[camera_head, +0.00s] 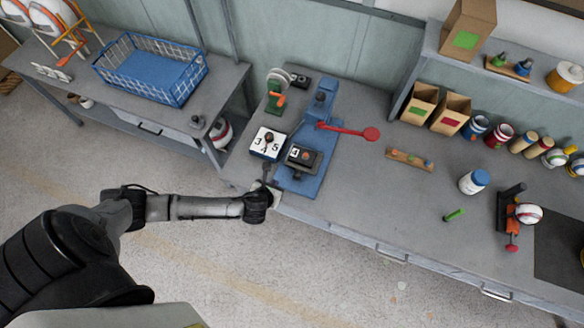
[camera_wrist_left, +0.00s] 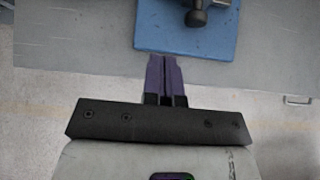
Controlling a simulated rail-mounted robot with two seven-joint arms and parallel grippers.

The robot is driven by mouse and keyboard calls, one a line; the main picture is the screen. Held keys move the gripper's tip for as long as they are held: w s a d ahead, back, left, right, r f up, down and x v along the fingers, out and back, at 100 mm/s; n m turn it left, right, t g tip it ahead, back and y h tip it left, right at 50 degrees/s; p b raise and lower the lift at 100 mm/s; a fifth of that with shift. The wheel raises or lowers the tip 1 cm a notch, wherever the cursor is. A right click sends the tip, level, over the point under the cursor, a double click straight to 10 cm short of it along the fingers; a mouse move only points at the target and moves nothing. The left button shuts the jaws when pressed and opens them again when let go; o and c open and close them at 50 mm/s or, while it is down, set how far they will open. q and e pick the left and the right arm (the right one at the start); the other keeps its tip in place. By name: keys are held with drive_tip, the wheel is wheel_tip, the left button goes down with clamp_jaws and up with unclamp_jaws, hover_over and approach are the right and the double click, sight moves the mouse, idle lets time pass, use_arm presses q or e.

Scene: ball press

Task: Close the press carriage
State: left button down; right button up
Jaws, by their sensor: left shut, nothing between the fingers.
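The blue press (camera_head: 323,108) stands on the bench, its base plate reaching toward the front edge and its red lever (camera_head: 345,130) pointing right. The dark carriage (camera_head: 302,158) sits on the front part of the base plate, out from under the press column, with a small reddish thing in it. My left gripper (camera_head: 265,182) is at the bench's front edge, left of the carriage and apart from it. In the left wrist view its purple fingers (camera_wrist_left: 165,75) are together and empty, just short of the blue base plate (camera_wrist_left: 170,38). A dark knob (camera_wrist_left: 197,16) shows beyond.
A white number board (camera_head: 267,143) lies close left of the carriage. A green device with an orange handle (camera_head: 276,98) stands behind it. A wooden strip (camera_head: 409,158) and a white jar (camera_head: 473,182) are to the right.

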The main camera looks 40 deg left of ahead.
sight(287, 164)
use_arm(q)
drive_tip(key=b+x, duration=0.1)
drive_tip(key=x, duration=0.9)
drive_tip(key=shift+s+a+b, duration=0.1)
drive_tip(key=shift+a+b, duration=0.1)
drive_tip(key=shift+b, duration=0.1)
drive_tip(key=w, duration=0.1)
drive_tip(key=w+a, duration=0.1)
drive_tip(key=shift+w, duration=0.35)
drive_tip(key=shift+w+a, duration=0.2)
drive_tip(key=shift+w, duration=0.3)
use_arm(e)
drive_tip(key=shift+s+a+f, duration=0.15)
drive_tip(key=shift+a+f, duration=0.05)
drive_tip(key=shift+f, duration=0.25)
drive_tip(key=shift+s+a+f, duration=0.15)
drive_tip(key=shift+f, duration=0.25)
drive_tip(key=shift+a, duration=0.1)
